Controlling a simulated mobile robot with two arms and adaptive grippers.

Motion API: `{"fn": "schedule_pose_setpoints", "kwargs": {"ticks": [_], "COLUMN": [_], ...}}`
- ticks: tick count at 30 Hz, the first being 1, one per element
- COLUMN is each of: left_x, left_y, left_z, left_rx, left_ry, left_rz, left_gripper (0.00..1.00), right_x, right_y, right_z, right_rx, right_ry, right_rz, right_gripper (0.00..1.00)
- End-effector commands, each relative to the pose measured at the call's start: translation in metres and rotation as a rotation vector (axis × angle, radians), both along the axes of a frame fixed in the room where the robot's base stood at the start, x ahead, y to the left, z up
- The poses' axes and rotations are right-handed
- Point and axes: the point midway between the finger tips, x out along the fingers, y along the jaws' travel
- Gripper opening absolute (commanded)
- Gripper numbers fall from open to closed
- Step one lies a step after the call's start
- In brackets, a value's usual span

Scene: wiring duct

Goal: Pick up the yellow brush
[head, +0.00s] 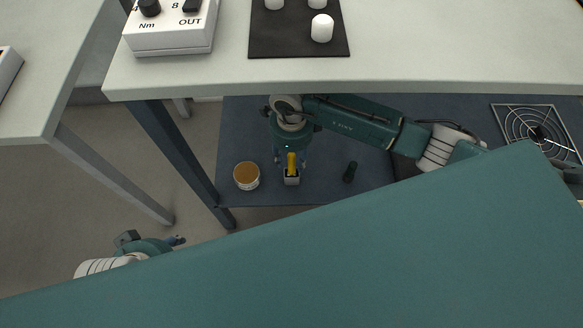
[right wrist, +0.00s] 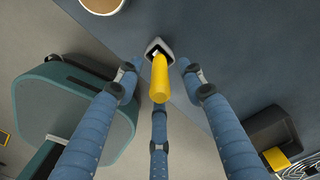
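The yellow brush (head: 292,161) stands upright in a small grey holder (head: 292,180) on the dark lower shelf. In the right wrist view its yellow handle (right wrist: 160,80) points toward the camera, and the holder (right wrist: 158,45) is beyond it. The brush's lower end is hidden in the holder. My right gripper (head: 291,158) is above the holder, its blue fingers (right wrist: 158,75) spread around the handle with visible gaps on both sides. My left gripper (head: 178,240) is at the lower left, small and partly hidden, far from the brush.
A round tub with a brown top (head: 247,175) stands left of the holder. A small dark object (head: 350,172) stands to its right. A round wire grille (head: 537,130) lies at the far right. The pale tabletop (head: 400,65) overhangs the shelf; a table leg (head: 185,150) is at left.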

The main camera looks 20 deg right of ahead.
Motion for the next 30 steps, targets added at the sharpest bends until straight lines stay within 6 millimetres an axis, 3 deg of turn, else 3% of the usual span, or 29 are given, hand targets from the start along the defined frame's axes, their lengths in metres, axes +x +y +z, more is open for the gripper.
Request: {"fn": "schedule_pose_setpoints", "kwargs": {"ticks": [6,14,15,21,30], "left_x": [0.0,0.0,0.0,0.0,0.0], "left_y": [0.0,0.0,0.0,0.0,0.0], "left_z": [-0.011,-0.011,-0.011,-0.011,-0.011], "left_rx": [0.001,0.001,0.001,0.001,0.001], "left_ry": [0.0,0.0,-0.001,-0.001,-0.001], "left_rz": [0.0,0.0,0.0,0.0,0.0], "left_gripper": [0.4,0.4,0.4,0.4,0.4], "right_x": [-0.001,0.0,0.0,0.0,0.0], "right_y": [-0.001,-0.001,-0.001,-0.001,-0.001], "right_z": [-0.037,-0.043,-0.043,-0.043,-0.042], "right_rx": [0.002,0.003,0.002,0.002,0.002], "right_ry": [0.005,0.001,0.001,0.002,0.002], "right_rz": [-0.001,0.0,0.0,0.0,0.0], "right_gripper": [0.39,0.39,0.37,0.0,0.0]}}
